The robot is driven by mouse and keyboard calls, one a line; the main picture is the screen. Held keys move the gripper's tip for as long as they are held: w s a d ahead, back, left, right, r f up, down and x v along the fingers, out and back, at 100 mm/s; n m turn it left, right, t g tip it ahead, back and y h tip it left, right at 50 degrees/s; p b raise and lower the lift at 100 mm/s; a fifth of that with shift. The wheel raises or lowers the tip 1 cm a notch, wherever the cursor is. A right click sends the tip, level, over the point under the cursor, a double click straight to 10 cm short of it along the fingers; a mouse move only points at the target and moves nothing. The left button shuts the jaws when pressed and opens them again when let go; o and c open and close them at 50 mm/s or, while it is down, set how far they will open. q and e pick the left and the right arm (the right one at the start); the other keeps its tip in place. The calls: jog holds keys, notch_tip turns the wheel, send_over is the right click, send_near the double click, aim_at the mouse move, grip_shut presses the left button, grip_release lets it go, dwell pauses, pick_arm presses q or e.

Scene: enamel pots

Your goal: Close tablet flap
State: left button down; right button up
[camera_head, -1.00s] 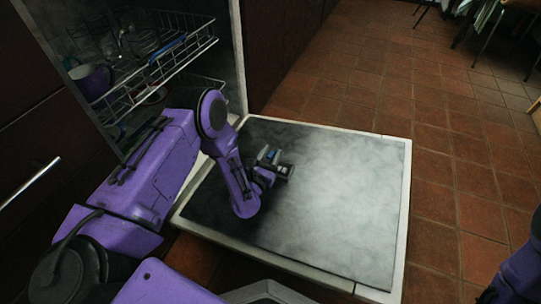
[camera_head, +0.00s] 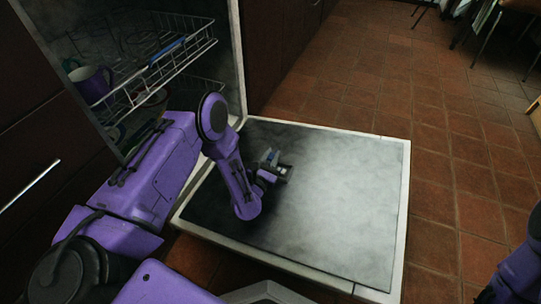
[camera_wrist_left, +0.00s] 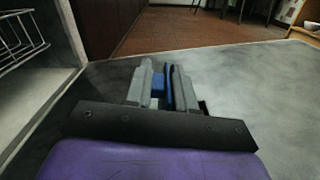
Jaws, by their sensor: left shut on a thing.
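The dishwasher door (camera_head: 340,210) is folded down flat, its inner side facing up; it also shows in the wrist view (camera_wrist_left: 255,90). My left gripper (camera_head: 284,172) is low over the door's inner face, left of its middle, with its fingers pointing right. In the wrist view its two grey fingers (camera_wrist_left: 165,84) are close together with blue between them. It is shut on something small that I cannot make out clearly. The tablet flap cannot be told apart; the gripper and wrist cover that part of the door. My right gripper is out of view.
The dishwasher's wire rack (camera_head: 165,60) is pulled partly out at the upper left, with a purple mug (camera_head: 92,83) in it. Dark cupboard fronts (camera_head: 280,45) stand beside it. Chair legs are at the top right.

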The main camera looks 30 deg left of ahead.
pick_arm(q)
jog(key=d+m, duration=0.1)
jog(key=m, duration=0.1)
jog(key=shift+d+f+m+p, duration=0.1)
jog(key=shift+d+m+p, duration=0.1)
jog(key=shift+m+p, duration=0.2)
jog(key=shift+d+f+m, duration=0.2)
jog(key=shift+d+m, duration=0.15)
jog(key=shift+m, duration=0.45)
jog(key=shift+d+f+m, duration=0.15)
jog(key=shift+d+m, duration=0.2)
jog(key=shift+m, duration=0.45)
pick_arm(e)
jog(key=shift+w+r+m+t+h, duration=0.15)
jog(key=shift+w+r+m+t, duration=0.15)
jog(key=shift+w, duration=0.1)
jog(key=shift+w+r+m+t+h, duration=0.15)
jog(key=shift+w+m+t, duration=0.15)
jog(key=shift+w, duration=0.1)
pick_arm(q)
jog(key=c, duration=1.1)
grip_release()
jog(key=shift+d+p, duration=0.1)
jog(key=shift+p, duration=0.2)
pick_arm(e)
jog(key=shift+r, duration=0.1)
